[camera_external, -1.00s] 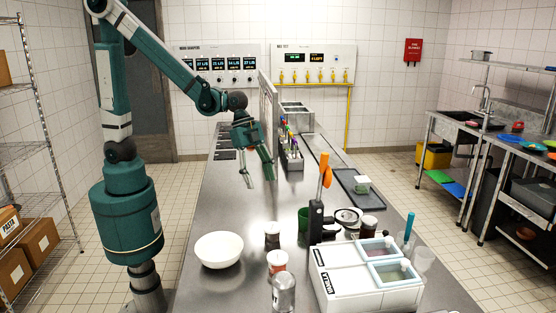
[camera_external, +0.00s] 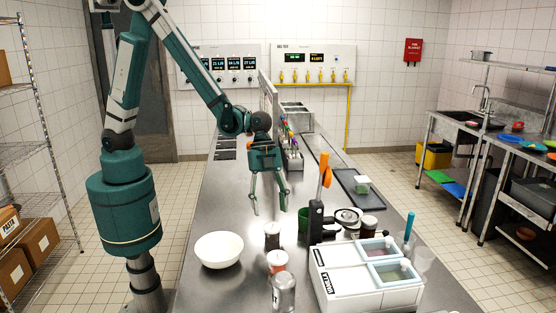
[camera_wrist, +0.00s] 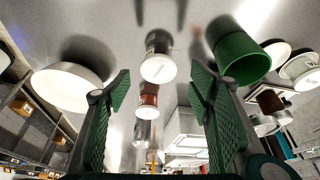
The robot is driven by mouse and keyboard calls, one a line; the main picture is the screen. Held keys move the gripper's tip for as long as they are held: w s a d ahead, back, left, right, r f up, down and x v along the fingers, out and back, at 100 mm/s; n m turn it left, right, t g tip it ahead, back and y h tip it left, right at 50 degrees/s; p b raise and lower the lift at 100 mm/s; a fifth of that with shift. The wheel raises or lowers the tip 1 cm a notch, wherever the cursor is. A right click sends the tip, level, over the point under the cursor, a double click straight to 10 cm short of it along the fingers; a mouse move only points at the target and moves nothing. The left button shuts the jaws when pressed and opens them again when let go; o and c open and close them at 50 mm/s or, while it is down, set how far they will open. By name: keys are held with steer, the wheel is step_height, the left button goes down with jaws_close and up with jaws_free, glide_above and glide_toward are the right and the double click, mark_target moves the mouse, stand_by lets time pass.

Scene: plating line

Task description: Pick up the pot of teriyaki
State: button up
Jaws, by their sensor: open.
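Several small pots stand on the steel counter; I cannot read their labels, so I cannot tell which is the teriyaki. A dark pot (camera_external: 272,236) stands nearest below my gripper (camera_external: 270,208). A red-brown pot with a white lid (camera_external: 277,262) is just in front of it. Another dark pot (camera_external: 368,226) stands farther right. In the wrist view the nearest dark pot (camera_wrist: 158,58) and the red-brown pot (camera_wrist: 148,99) line up between my open fingers (camera_wrist: 160,85). My gripper is empty, points down and is apart from the pots.
A white bowl (camera_external: 219,250) stands left of the pots and a green cup (camera_external: 304,218) to the right. A clear jar (camera_external: 284,292) is in front. A white two-lidded container (camera_external: 335,282) and a black stand with an orange top (camera_external: 316,222) are at right.

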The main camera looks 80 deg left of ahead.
mark_target(272, 226)
steer(key=shift+f, duration=0.1)
stand_by(0.3)
steer(key=shift+x, duration=1.2)
steer(key=shift+d+f, duration=0.1)
steer(key=shift+x, duration=2.5)
steer(key=shift+d, duration=0.15)
steer(key=c, duration=0.9)
